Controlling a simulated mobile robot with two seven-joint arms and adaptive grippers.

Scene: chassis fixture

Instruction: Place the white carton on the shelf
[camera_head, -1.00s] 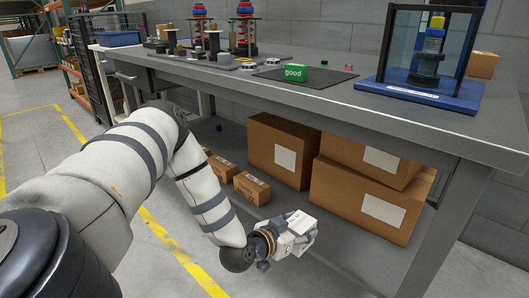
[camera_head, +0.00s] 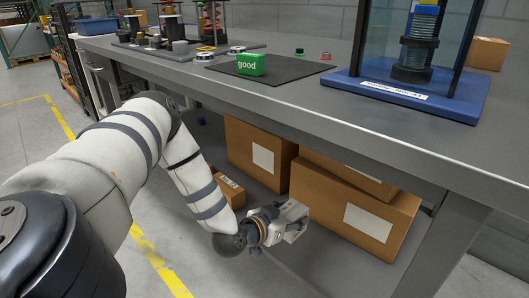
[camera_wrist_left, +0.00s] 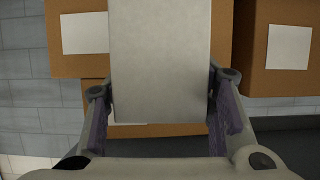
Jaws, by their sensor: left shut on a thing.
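The white carton (camera_head: 292,211) is held in my left gripper (camera_head: 287,228), at the front of the workbench's lower shelf (camera_head: 318,262). In the left wrist view the carton (camera_wrist_left: 160,65) shows as a plain pale box between the two fingers of the left gripper (camera_wrist_left: 160,112), which is shut on it. Its far end overlaps the brown boxes in that view. I cannot tell whether its underside touches the shelf. My right gripper is not in view.
Large brown boxes (camera_head: 262,168) (camera_head: 360,222) stand at the back of the shelf, and a small brown box (camera_head: 231,190) is partly hidden behind my left arm. The tabletop (camera_head: 330,105) overhangs the shelf. A table leg (camera_head: 440,245) stands at the right.

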